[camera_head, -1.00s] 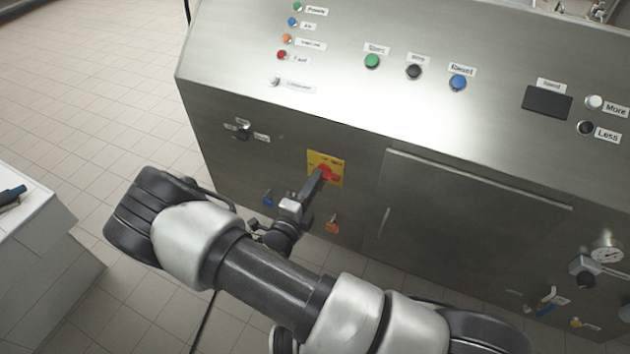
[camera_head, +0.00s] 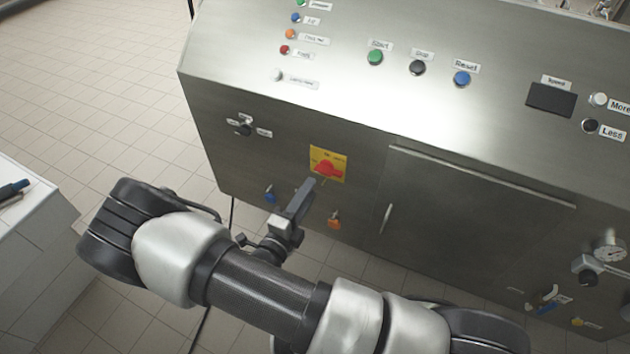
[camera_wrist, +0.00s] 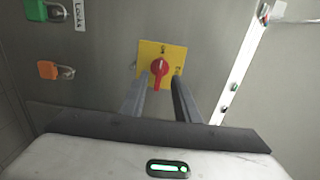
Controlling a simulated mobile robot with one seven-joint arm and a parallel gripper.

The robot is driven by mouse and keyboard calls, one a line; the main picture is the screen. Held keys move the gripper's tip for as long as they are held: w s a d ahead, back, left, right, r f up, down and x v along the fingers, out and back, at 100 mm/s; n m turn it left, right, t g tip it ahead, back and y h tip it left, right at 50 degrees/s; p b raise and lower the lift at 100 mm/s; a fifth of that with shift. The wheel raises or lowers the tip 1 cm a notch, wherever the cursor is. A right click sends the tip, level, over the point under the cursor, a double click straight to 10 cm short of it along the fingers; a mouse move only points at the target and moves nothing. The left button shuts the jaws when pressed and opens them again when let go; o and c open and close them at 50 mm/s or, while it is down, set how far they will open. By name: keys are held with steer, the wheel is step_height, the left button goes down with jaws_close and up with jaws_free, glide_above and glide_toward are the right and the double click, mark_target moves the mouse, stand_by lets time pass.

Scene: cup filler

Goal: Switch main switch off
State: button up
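The main switch is a red rotary knob (camera_head: 326,168) on a yellow plate (camera_head: 341,158) on the steel front panel. In the wrist view the red knob (camera_wrist: 159,69) is upright and in line with the gap between my fingers, and the yellow plate (camera_wrist: 148,50) shows around it. My gripper (camera_head: 309,184) is just in front of and below the switch, apart from it. In the wrist view its two fingers (camera_wrist: 158,84) are spread on either side of the knob with nothing between them. The small markings on the plate are too blurred to read.
A blue padlock-like part (camera_head: 270,195) and an orange one (camera_head: 334,219) hang below the switch. A black selector (camera_head: 243,128) is at left. A cabinet door (camera_head: 470,215) with a handle is at right. Green (camera_head: 375,57), black and blue buttons sit above.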

steer(key=v, duration=1.1)
steer(key=shift+s, duration=0.2)
steer(key=shift+a, duration=0.1)
steer(key=d+r+m+g+h+p, duration=0.35)
steer(key=d+r+m+g, duration=1.35)
steer(key=m, duration=0.8)
steer(key=s+d+r+m+t+y+p, duration=0.1)
steer(key=s+d+r+m+t+y, duration=0.1)
steer(key=r+m, duration=0.5)
steer(key=s+d+r+m+t+y+p, duration=0.1)
steer(key=s+d+r+m+t+y, duration=0.1)
steer(key=r+m+y, duration=0.3)
steer(key=s+d+r+m+t+y+p, duration=0.1)
steer(key=s+d+r+m+t+y, duration=0.1)
steer(key=r+m, duration=0.8)
steer(key=shift+s+r+m+y+p, duration=0.2)
steer(key=shift+s+m+y+p, duration=0.35)
steer(key=shift+m, duration=0.75)
